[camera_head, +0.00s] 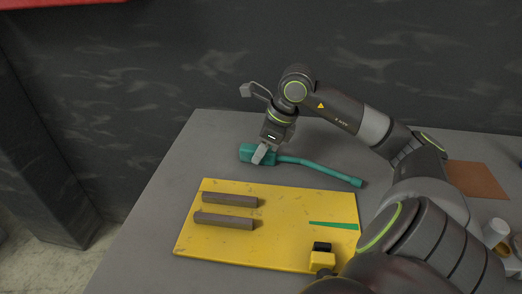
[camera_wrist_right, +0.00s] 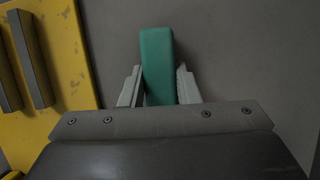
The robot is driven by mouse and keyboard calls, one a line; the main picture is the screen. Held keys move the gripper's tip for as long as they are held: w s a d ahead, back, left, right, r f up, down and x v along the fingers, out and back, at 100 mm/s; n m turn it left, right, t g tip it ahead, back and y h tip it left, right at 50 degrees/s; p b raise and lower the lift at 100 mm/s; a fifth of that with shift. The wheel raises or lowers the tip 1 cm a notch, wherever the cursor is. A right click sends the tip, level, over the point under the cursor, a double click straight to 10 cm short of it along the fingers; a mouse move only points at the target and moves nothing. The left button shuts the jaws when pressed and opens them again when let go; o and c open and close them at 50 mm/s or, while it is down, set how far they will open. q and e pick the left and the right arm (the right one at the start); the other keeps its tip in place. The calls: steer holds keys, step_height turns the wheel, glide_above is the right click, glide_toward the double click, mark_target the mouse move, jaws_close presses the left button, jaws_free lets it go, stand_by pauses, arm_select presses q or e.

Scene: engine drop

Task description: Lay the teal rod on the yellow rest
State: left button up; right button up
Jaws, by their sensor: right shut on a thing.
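The teal rod (camera_head: 312,167) has a thick block end at the left and a thin bent shaft running right to a small knob. It is behind the yellow rest (camera_head: 285,204), a flat plate with two brown bars and a green stripe on it. My right gripper (camera_head: 262,155) is shut on the rod's thick end. In the right wrist view the teal block (camera_wrist_right: 157,60) sits between the two fingers (camera_wrist_right: 158,88), and the yellow rest (camera_wrist_right: 72,85) shows at the left. I cannot tell whether the rod touches the table. My left gripper is not in view.
Two brown bars (camera_head: 228,199) lie parallel on the left of the rest. A small yellow and black block (camera_head: 322,258) is at its front edge. A brown mat (camera_head: 476,180) and white cup-like items (camera_head: 496,232) are at the right. The table's left side is clear.

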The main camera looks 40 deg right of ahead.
jaws_close()
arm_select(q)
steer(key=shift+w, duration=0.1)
arm_select(e)
steer(key=shift+r, duration=0.1)
